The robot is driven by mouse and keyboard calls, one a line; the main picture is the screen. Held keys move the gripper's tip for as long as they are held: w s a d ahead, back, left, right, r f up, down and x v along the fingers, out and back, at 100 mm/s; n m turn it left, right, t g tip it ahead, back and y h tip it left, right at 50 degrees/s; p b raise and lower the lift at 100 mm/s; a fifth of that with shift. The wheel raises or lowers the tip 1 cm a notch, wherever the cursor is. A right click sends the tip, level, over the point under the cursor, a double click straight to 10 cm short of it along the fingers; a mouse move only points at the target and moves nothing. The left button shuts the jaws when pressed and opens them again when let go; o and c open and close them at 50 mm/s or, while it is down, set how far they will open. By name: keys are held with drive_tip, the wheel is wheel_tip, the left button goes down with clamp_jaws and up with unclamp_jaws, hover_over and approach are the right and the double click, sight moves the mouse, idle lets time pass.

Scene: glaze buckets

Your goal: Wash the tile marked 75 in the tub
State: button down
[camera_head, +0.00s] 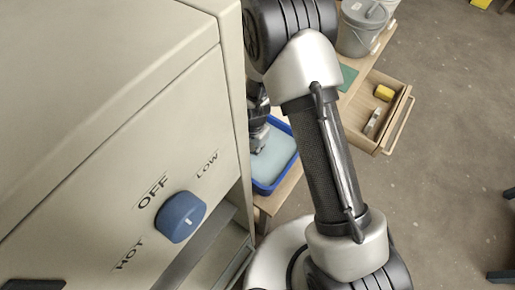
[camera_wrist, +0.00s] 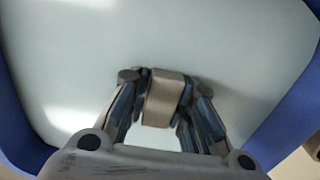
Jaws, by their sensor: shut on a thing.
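The blue tub (camera_head: 291,179) stands on a wooden bench in the head view, with pale liquid (camera_head: 277,158) in it. In the wrist view the tub's blue wall (camera_wrist: 290,122) shows at both sides, with the pale liquid filling the space between. My gripper (camera_wrist: 165,84) is over or in the tub, shut on a small grey-tan tile (camera_wrist: 164,100). No number is readable on the tile. Whether the tile touches the liquid I cannot tell. In the head view my gripper (camera_head: 258,137) is partly hidden by the big cabinet and the tile cannot be made out.
A large beige cabinet (camera_head: 120,130) with a blue knob (camera_head: 180,217) marked OFF, LOW and HOT fills the left. A grey lidded bucket (camera_head: 360,35) and a green mat (camera_head: 348,77) are on the bench. An open drawer (camera_head: 401,105) holds a yellow block (camera_head: 384,93). Floor at right is mostly clear.

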drive_tip(key=shift+a, duration=0.2)
drive_tip(key=shift+d, duration=0.2)
drive_tip(key=shift+d, duration=1.05)
wheel_tip(320, 180, up, 8)
drive_tip(key=p, duration=0.5)
drive_tip(key=shift+f, duration=0.2)
drive_tip(key=shift+p, duration=0.3)
idle(1.3)
wheel_tip(320, 180, up, 6)
drive_tip(key=p, duration=0.4)
drive_tip(key=shift+r, duration=0.15)
